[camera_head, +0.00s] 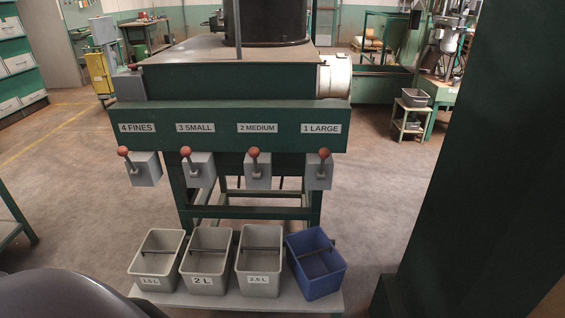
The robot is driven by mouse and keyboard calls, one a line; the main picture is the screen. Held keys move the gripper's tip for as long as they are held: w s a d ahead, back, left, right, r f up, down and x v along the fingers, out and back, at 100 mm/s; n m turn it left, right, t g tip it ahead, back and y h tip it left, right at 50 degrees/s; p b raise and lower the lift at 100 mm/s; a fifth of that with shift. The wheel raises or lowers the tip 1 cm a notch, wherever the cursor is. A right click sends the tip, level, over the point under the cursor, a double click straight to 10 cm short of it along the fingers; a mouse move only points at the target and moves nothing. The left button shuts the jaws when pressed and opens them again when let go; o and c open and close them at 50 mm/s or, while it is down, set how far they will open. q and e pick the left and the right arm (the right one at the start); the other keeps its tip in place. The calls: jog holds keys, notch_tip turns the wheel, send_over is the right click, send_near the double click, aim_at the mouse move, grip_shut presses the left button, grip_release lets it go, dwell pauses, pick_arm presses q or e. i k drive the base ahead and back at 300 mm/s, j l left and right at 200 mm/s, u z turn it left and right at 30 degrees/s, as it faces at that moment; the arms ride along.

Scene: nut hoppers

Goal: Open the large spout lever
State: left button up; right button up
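The large spout lever (323,158) has a red-brown knob and points up from a grey spout box (318,178) under the label "1 LARGE" (321,128), at the right end of the green machine. Three similar levers stand to its left: medium (254,158), small (189,159) and fines (127,158). All have their knobs up, with slight differences in lean. A blue bin (317,274) stands below the large spout. Neither of my grippers is in view.
Three grey bins, labelled 1.5 L (150,283), 2 L (201,282) and 2.5 L (258,281), stand left of the blue bin on a low shelf (310,305). A wide dark green post (480,170) fills the right side. The floor between machine and post is clear.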

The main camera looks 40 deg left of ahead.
aim_at(324, 153)
jog(key=u, duration=0.85)
